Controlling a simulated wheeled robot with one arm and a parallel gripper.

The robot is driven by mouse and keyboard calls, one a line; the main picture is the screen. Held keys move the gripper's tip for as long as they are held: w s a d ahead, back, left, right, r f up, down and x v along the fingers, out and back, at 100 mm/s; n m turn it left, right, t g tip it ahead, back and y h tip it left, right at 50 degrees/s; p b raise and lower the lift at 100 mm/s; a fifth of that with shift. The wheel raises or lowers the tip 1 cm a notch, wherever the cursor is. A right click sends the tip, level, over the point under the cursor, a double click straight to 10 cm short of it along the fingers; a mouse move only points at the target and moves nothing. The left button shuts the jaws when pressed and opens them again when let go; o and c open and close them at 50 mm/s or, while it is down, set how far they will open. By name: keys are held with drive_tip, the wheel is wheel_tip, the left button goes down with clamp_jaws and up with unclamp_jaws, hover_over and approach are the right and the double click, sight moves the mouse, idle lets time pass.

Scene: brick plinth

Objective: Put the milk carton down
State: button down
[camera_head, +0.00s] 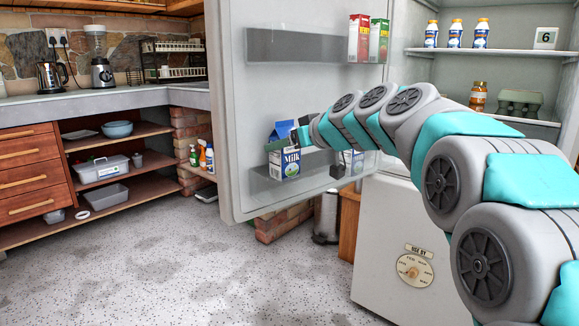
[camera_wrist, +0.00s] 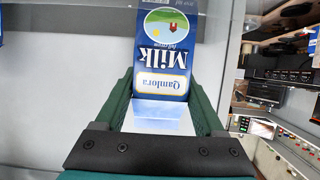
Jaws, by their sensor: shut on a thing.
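The milk carton (camera_head: 287,165) is blue and white with a "Milk" label. It shows upright at the lower shelf (camera_head: 262,187) of the open fridge door. My gripper (camera_head: 290,146) reaches in from the right and is shut on the carton's upper part. In the wrist view the carton (camera_wrist: 163,50) sits between the two green fingers of my gripper (camera_wrist: 162,88), its label upside down in the picture. I cannot tell whether the carton's base touches the shelf.
The fridge door (camera_head: 232,120) stands open at the centre. Red (camera_head: 358,38) and green (camera_head: 379,40) cartons stand on its upper shelf. Another carton (camera_head: 352,162) shows right of my gripper. Bottles (camera_head: 455,34) and an egg box (camera_head: 520,101) are inside the fridge. The floor (camera_head: 180,270) at left is clear.

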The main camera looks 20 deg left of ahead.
sight(292, 161)
drive_tip(key=shift+f, duration=2.2)
drive_tip(key=shift+f+b, duration=0.2)
drive_tip(key=shift+b, duration=0.25)
unclamp_jaws()
drive_tip(key=shift+r, duration=0.2)
drive_tip(key=v, duration=1.2)
